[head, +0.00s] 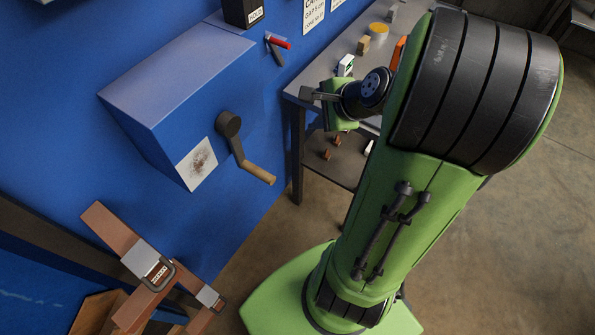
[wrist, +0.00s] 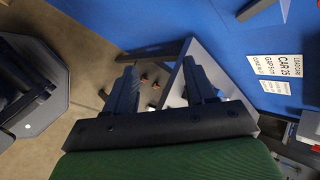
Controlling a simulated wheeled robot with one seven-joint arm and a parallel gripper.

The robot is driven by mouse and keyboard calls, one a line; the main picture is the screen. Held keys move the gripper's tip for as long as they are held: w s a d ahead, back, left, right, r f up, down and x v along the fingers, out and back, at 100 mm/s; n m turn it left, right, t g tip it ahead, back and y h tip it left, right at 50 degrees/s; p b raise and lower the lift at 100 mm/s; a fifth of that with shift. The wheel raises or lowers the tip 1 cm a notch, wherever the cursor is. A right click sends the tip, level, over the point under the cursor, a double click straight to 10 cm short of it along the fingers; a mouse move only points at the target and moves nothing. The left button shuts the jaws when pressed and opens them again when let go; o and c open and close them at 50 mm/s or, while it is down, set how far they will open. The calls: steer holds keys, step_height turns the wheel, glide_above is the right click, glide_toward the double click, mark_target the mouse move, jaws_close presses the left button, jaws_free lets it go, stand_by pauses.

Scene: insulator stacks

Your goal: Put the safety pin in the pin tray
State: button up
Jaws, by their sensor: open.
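I cannot clearly pick out the safety pin or the pin tray in either view. My gripper (head: 312,94) is at the near left corner of the grey table, beside the blue cabinet, in the head view. In the wrist view its two dark fingers (wrist: 162,85) are apart, with nothing seen held between them. Past the fingers, the table's underside area and small brown pieces (wrist: 150,80) on the lower shelf show. Much of the table is hidden behind my green arm.
The blue cabinet (head: 165,85) has a crank with a wooden handle (head: 258,174). A red-handled item (head: 279,43) is on the blue wall. The grey table (head: 345,38) bears a yellow disc (head: 378,30), a wooden block (head: 363,45) and a green-white box (head: 346,65). Brown bars (head: 110,228) jut out lower left.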

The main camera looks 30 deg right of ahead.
steer(key=s+a+r+n+g, duration=0.1)
steer(key=s+a+r+n, duration=0.1)
steer(key=a+n, duration=0.4)
steer(key=s+a+r+n+g, duration=0.1)
steer(key=s+a+r+n, duration=0.15)
steer(key=a+n, duration=0.25)
steer(key=s+a+r+n+g+h, duration=0.1)
steer(key=s+a+n, duration=0.3)
steer(key=s+n, duration=0.6)
steer(key=shift+s+a+r, duration=0.25)
steer(key=shift+s+r, duration=0.05)
steer(key=shift+s, duration=0.1)
step_height(320, 180, up, 8)
steer(key=p, duration=0.8)
steer(key=shift+r, duration=0.15)
